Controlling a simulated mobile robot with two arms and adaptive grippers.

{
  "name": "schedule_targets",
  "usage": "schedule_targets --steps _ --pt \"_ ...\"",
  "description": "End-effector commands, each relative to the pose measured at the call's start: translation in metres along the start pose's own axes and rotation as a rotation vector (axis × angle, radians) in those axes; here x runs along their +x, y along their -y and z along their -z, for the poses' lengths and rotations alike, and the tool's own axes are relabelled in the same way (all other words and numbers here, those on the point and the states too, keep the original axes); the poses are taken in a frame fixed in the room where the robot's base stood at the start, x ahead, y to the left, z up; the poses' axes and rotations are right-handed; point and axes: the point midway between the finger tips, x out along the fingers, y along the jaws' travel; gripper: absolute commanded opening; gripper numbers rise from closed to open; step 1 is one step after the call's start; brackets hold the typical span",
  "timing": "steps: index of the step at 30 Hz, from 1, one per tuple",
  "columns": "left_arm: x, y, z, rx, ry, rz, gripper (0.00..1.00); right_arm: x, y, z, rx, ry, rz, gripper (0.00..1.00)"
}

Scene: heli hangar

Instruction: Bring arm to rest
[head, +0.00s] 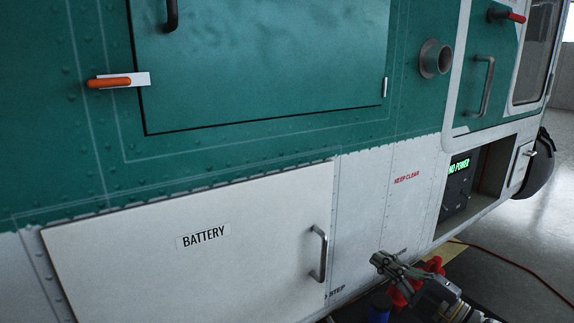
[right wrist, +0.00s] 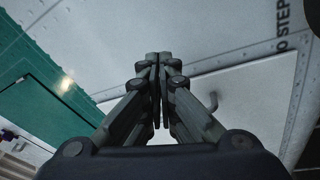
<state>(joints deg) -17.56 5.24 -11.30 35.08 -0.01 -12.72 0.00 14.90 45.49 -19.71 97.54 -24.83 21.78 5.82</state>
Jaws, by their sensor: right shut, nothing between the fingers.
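My right gripper (head: 384,262) is at the lower right of the head view, in front of the white lower side of the helicopter. It is shut with nothing in it. In the right wrist view its fingers (right wrist: 157,62) are together and point at the white panels. The gripper is to the right of the battery door handle (head: 318,254) and apart from it. The battery door (head: 130,250) is flush with the side and looks closed. My left gripper is in neither view.
An open recess with a "NO POWER" display (head: 459,167) is at the right. A red cable (head: 510,262) runs over the floor (head: 535,230). Red and blue objects (head: 381,303) are partly hidden by my right arm. An orange-red latch (head: 110,82) and a round pipe (head: 435,59) stick out above.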

Motion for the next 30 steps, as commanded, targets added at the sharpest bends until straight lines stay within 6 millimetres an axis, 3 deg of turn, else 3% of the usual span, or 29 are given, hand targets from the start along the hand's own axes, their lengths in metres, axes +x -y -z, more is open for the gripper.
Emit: schedule_targets --steps 4,8,17,24,30 --pt "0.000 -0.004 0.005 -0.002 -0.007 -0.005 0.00 -0.007 0.033 -0.005 0.183 0.211 -0.065 0.00" --pt "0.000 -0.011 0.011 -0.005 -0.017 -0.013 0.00 -0.026 0.064 -0.012 0.335 0.405 -0.086 0.00" --pt "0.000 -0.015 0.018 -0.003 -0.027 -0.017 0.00 -0.101 0.149 -0.006 0.664 0.837 -0.029 0.00" --pt "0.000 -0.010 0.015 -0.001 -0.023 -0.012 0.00 -0.193 0.226 0.042 0.944 1.214 0.130 0.00" --pt "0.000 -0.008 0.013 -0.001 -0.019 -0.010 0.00 -0.250 0.260 0.090 1.092 1.421 0.265 0.00"
